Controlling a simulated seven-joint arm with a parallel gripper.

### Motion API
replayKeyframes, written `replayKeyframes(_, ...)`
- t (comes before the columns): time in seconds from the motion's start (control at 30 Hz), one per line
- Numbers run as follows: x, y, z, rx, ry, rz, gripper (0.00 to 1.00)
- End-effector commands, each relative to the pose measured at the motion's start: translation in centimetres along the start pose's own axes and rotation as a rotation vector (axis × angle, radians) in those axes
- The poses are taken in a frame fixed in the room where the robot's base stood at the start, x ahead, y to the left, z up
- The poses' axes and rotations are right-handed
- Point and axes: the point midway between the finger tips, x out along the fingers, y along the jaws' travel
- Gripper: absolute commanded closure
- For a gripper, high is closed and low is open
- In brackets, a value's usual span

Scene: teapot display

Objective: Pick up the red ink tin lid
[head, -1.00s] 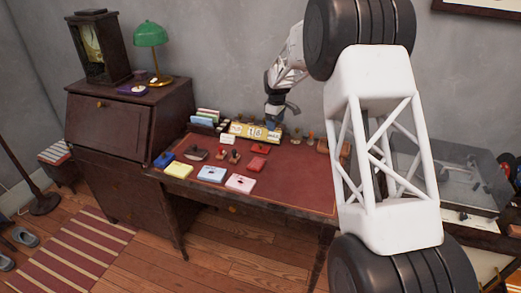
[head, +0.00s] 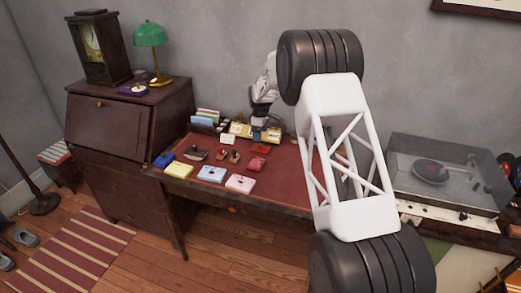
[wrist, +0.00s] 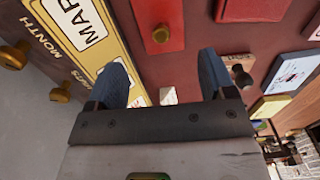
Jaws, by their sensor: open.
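The red ink tin lid (wrist: 158,12), a flat red piece with a brass knob, shows at the top of the wrist view, beyond my fingertips. It appears to be the red piece (head: 261,148) at the back of the desk's red top in the head view. A second red piece, apparently the tin (head: 256,164), lies just in front of it; its edge also shows at the top right of the wrist view (wrist: 250,9). My gripper (wrist: 163,75) is open and empty, with its two blue-grey fingers apart. In the head view my gripper (head: 258,135) is above the back of the desk, behind the lid.
A yellow calendar block (wrist: 85,38) stands close by my left finger. Wooden stamps (head: 228,154), a blue tin (head: 211,174) and a pink tin (head: 240,184) lie on the desk (head: 290,185). A record player (head: 440,175) stands at right.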

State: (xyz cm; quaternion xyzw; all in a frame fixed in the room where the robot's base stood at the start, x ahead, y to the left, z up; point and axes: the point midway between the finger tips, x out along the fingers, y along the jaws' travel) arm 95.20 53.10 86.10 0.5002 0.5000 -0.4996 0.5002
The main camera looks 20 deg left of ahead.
Motion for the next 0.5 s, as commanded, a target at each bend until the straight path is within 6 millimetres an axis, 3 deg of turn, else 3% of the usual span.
replayKeyframes(0.23, 2.0, -0.1, 0.0, 0.0, -0.001, -0.002, 0.23)
replayKeyframes(0.5, 2.3, 0.0, 0.0, 0.0, 0.0, 0.0, 0.23)
